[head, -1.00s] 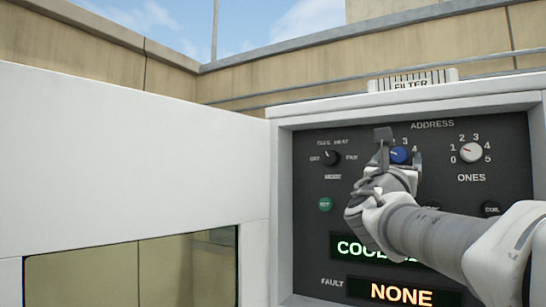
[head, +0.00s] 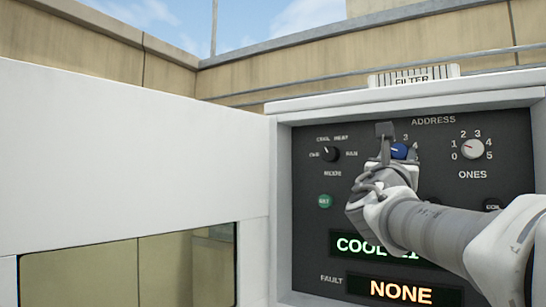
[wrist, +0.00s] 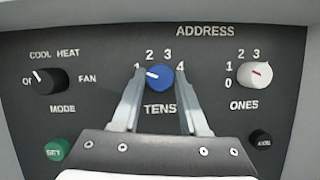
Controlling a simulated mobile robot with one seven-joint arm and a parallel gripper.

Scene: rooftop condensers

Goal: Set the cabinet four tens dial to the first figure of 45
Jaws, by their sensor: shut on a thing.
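The tens dial (wrist: 159,76) is a round blue knob on the dark panel, with figures 1 to 4 around it. In the wrist view its white mark points left, towards the 1. My gripper (wrist: 160,80) is shut on the dial, one finger at its left side and one at its right. In the head view the dial (head: 399,151) shows only partly between the fingers of my gripper (head: 398,148), and its figures are mostly hidden there.
The white ones dial (wrist: 255,75) is to the right and the black mode knob (wrist: 47,81) to the left. A green button (wrist: 57,149) and a black button (wrist: 261,139) sit lower. A white open door panel (head: 130,160) stands left of the control panel in the head view.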

